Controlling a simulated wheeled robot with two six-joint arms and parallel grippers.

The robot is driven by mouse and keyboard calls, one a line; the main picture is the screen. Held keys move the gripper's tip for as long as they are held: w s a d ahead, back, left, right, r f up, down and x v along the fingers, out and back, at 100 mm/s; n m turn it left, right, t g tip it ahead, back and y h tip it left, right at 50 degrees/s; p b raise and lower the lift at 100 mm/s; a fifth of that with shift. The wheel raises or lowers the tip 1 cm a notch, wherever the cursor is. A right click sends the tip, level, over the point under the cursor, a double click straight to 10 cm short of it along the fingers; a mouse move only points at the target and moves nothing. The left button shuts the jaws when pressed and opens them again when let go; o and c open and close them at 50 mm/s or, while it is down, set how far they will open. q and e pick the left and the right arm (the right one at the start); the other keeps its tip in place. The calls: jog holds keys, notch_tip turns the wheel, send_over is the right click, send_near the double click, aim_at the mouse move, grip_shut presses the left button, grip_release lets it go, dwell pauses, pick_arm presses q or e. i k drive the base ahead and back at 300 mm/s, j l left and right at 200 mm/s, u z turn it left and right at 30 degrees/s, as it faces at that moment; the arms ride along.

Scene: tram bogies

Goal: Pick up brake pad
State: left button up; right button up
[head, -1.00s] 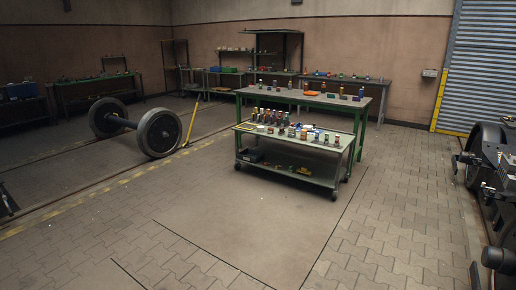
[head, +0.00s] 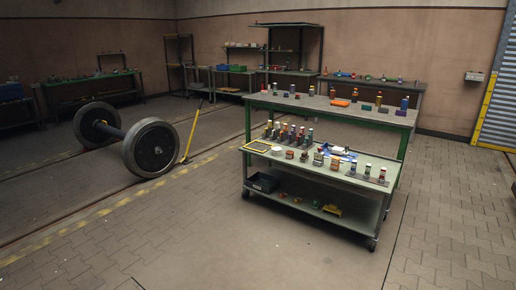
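Neither of my grippers is in view. I cannot pick out a brake pad for certain at this size. A wheeled cart (head: 312,171) stands right of centre, its upper shelf crowded with small coloured parts, a yellow frame (head: 257,146) and a blue item (head: 342,155). Its lower shelf (head: 300,203) holds a dark bin (head: 264,183) and a yellow item (head: 332,210). A green-legged table (head: 300,105) right behind the cart carries small blocks and an orange item (head: 340,102).
A wheelset (head: 152,147) rests on the left, with a yellow bar (head: 192,130) leaning beside it. Benches (head: 95,92) line the back walls. A shutter (head: 498,115) is at the right. The paved floor (head: 190,235) in front of the cart is clear.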

aim_at(284, 134)
jog(key=i, duration=2.4)
jog(key=i+j+z, duration=0.1)
jog(key=i+z, duration=0.3)
jog(key=i, duration=0.15)
jog(key=i+j+z, duration=0.4)
jog(key=i, duration=0.15)
jog(key=i+j+z, duration=0.4)
jog(key=i, duration=0.15)
